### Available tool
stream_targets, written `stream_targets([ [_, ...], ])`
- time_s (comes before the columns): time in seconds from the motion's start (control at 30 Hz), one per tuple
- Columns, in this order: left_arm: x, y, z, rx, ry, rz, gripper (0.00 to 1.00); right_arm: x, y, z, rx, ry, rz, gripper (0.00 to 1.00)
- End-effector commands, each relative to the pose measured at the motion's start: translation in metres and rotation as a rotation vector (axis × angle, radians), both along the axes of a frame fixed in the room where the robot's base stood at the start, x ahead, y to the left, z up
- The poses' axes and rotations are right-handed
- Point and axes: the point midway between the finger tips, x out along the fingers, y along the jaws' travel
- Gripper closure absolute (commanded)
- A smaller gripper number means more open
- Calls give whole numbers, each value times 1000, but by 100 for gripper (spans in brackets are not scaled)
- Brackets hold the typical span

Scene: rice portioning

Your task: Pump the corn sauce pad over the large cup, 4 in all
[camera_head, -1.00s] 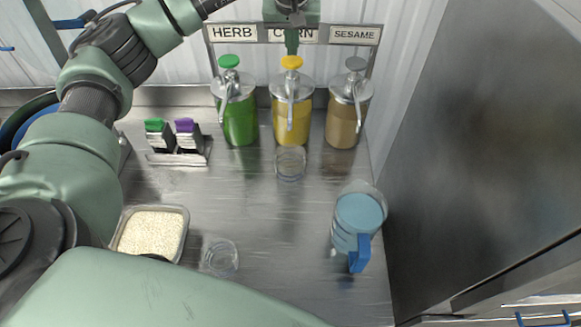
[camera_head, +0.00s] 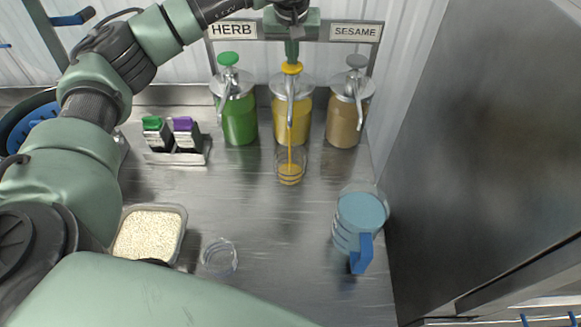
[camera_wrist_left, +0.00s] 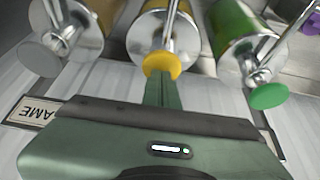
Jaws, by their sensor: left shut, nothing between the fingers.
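The corn pump jar (camera_head: 282,118) holds yellow sauce and has a yellow pad (camera_head: 292,69) on top. My left gripper (camera_head: 291,58) is shut and empty, pointing down with its fingertips on the yellow pad; the left wrist view shows the same fingers (camera_wrist_left: 160,92) against the pad (camera_wrist_left: 162,64). A thin yellow stream runs from the spout into a clear cup (camera_head: 290,172) right below it, with some sauce at its bottom. Another clear cup (camera_head: 220,257) stands empty at the front. My right gripper is not in view.
The herb jar (camera_head: 239,120) stands left of the corn jar and the sesame jar (camera_head: 342,122) right of it. A blue-filled pitcher (camera_head: 360,212), a rice tub (camera_head: 150,236) and a rack with green and purple items (camera_head: 178,158) stand on the steel counter.

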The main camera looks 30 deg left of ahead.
Motion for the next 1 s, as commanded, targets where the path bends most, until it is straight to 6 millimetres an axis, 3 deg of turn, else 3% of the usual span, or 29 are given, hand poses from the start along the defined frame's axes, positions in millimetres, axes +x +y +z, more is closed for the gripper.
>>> stream_targets([
  [0.27,-2,-1,-2,1,13,-2,100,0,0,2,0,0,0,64],
  [0.8,-1,0,32,0,8,-1,100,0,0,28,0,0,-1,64],
  [1.0,-1,0,33,0,7,-1,100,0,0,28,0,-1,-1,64],
])
